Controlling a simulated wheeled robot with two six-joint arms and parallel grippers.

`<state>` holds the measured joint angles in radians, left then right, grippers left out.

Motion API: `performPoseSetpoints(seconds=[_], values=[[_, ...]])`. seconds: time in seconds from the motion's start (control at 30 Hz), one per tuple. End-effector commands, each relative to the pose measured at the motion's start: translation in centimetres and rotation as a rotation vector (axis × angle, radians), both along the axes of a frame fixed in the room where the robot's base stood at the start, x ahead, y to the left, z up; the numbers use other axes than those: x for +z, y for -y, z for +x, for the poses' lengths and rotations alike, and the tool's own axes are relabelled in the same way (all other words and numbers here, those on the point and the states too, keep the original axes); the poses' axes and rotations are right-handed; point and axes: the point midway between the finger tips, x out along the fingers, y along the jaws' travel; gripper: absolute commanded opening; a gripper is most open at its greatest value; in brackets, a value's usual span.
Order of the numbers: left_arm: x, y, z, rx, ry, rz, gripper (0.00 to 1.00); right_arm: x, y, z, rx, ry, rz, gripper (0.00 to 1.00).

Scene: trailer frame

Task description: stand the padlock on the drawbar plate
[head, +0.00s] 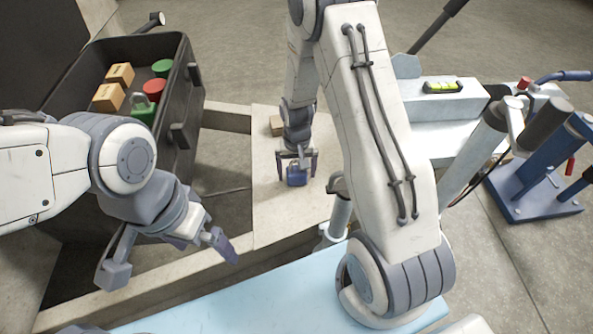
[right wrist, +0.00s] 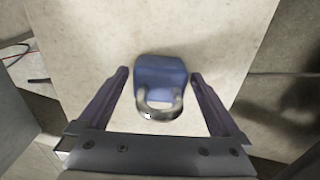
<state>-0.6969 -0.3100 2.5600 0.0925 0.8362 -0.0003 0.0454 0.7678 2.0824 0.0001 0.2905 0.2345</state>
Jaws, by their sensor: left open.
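A blue padlock (head: 297,175) is on the pale plate (head: 275,215), which looks like the drawbar plate. In the right wrist view the padlock (right wrist: 161,80) has its metal shackle pointing toward my wrist, and it looks upright. My right gripper (head: 297,160) is over it, fingers open on either side, with a visible gap to each finger in the right wrist view (right wrist: 160,77). A second, green padlock (head: 142,110) is in the black crate. My left gripper (head: 170,258) is open and empty, near the frame beam at lower left.
The black crate (head: 185,85) at left also holds tan blocks (head: 109,97) and red and green round pieces (head: 154,88). A small tan block (head: 276,125) is behind my right gripper. A level (head: 443,87) and a blue jack stand (head: 535,190) are at right.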

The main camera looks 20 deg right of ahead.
Motion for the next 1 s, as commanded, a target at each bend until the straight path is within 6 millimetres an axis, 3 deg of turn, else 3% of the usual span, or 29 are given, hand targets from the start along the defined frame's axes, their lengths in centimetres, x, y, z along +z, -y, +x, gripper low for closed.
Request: performPoseSetpoints(seconds=[0.27, 0.7, 1.0], values=[[0.2, 0.0, 0.0, 0.000, 0.000, 0.000, 1.00, 0.4, 0.0, 0.0, 0.000, 0.001, 0.000, 1.00], [5.1, 0.0, 0.0, 0.000, 0.000, 0.000, 1.00, 9.2, 0.0, 0.0, 0.000, 0.002, -0.001, 1.00], [6.4, 0.0, 0.0, 0.000, 0.000, 0.000, 1.00, 12.3, 0.0, 0.0, 0.000, 0.000, 0.000, 1.00]])
